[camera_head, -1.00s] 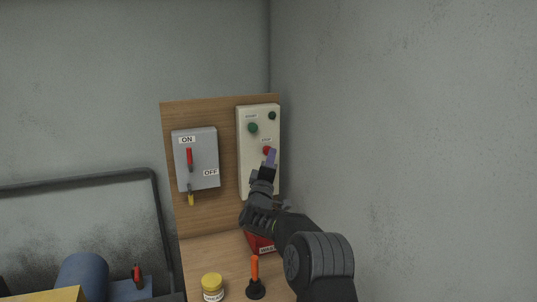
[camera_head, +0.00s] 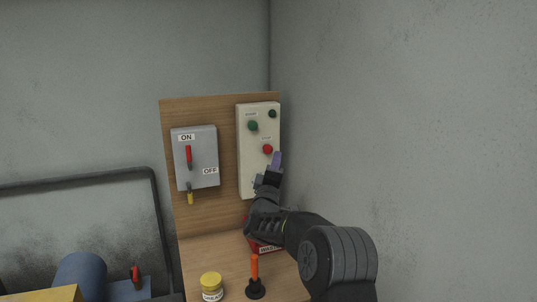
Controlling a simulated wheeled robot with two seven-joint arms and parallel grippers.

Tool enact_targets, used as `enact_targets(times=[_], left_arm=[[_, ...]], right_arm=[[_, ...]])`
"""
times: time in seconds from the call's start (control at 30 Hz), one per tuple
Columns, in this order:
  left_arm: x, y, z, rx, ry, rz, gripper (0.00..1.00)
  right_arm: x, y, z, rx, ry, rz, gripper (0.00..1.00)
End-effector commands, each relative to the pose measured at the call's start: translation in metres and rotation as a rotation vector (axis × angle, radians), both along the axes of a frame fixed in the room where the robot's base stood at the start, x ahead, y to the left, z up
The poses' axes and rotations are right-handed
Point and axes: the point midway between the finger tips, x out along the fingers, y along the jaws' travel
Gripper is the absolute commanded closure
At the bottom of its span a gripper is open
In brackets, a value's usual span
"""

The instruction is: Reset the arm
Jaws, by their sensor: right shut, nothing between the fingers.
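My right gripper (camera_head: 275,164) is shut and empty. Its purple-grey tips are just right of and below the red stop button (camera_head: 267,149) on the cream control box (camera_head: 245,165). The tips overlap the box's right edge in the picture; I cannot tell how far in front of it they are. The whole red button shows, with the green start button (camera_head: 253,126) above it. My left gripper is not in view.
A grey switch box (camera_head: 205,165) with a red lever (camera_head: 188,156) up at ON hangs on the wooden board (camera_head: 220,113). On the wooden shelf are a yellow-lidded jar (camera_head: 211,279), an orange-handled tool (camera_head: 254,268) and a red item (camera_head: 268,248), partly hidden by my arm. Grey walls stand behind and right.

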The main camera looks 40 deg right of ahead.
Motion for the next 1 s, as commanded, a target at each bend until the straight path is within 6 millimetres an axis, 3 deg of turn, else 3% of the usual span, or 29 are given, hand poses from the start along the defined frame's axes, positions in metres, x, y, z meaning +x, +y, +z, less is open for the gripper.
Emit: enact_targets(times=[0.17, 0.73, 1.0], left_arm=[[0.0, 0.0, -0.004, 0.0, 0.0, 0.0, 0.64], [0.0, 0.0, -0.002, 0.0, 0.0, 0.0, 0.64], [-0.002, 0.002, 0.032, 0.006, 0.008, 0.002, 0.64]], right_arm=[[-0.009, 0.003, -0.001, 0.0, 0.0, 0.0, 1.0], [-0.009, 0.003, 0.002, 0.0, 0.0, -0.001, 1.0], [-0.009, 0.003, 0.038, 0.0, 0.0, -0.001, 1.0]])
